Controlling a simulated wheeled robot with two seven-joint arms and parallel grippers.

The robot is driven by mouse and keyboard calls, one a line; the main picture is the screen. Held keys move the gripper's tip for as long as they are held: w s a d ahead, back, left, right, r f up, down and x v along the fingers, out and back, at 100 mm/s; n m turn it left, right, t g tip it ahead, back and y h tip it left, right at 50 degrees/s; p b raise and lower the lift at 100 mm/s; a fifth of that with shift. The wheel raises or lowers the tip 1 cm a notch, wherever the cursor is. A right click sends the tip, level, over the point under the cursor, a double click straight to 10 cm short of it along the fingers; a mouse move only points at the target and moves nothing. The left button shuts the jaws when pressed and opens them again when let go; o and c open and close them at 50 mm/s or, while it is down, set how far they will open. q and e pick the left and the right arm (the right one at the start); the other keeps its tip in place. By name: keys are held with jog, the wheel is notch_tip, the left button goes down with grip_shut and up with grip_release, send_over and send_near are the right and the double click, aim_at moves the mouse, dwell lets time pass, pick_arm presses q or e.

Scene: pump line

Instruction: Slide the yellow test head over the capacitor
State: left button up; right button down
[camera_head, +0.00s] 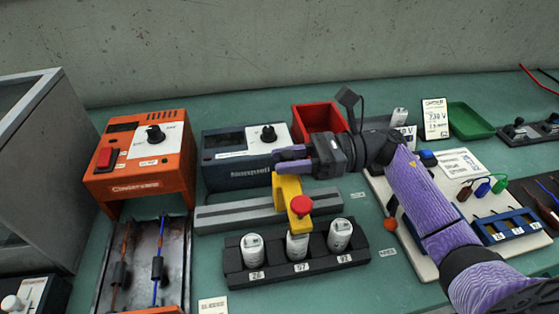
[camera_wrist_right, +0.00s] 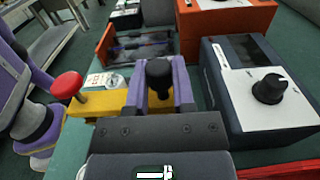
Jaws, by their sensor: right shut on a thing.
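The yellow test head (camera_head: 286,190) is an arm-shaped block with a red knob (camera_head: 301,206) on its front end. My right gripper (camera_head: 284,159) is shut on its rear part. In the right wrist view, the purple fingers (camera_wrist_right: 160,88) flank a black knob (camera_wrist_right: 159,74), and the yellow block (camera_wrist_right: 112,100) extends left to the red knob (camera_wrist_right: 66,85). The test head's front end is over the middle white capacitor (camera_head: 298,250), labelled 97, and hides its top. I cannot tell whether they touch. My left gripper is not visible.
A black holder (camera_head: 238,281) carries capacitors on either side, left (camera_head: 252,252) and right (camera_head: 340,235). A grey rail (camera_head: 235,214) lies behind it. A dark blue instrument (camera_head: 240,160), orange unit (camera_head: 140,160) and red bin (camera_head: 318,117) stand around.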

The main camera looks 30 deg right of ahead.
jog(key=shift+c, duration=2.3)
grip_release()
jog(key=v, duration=1)
jog(key=shift+b, duration=0.35)
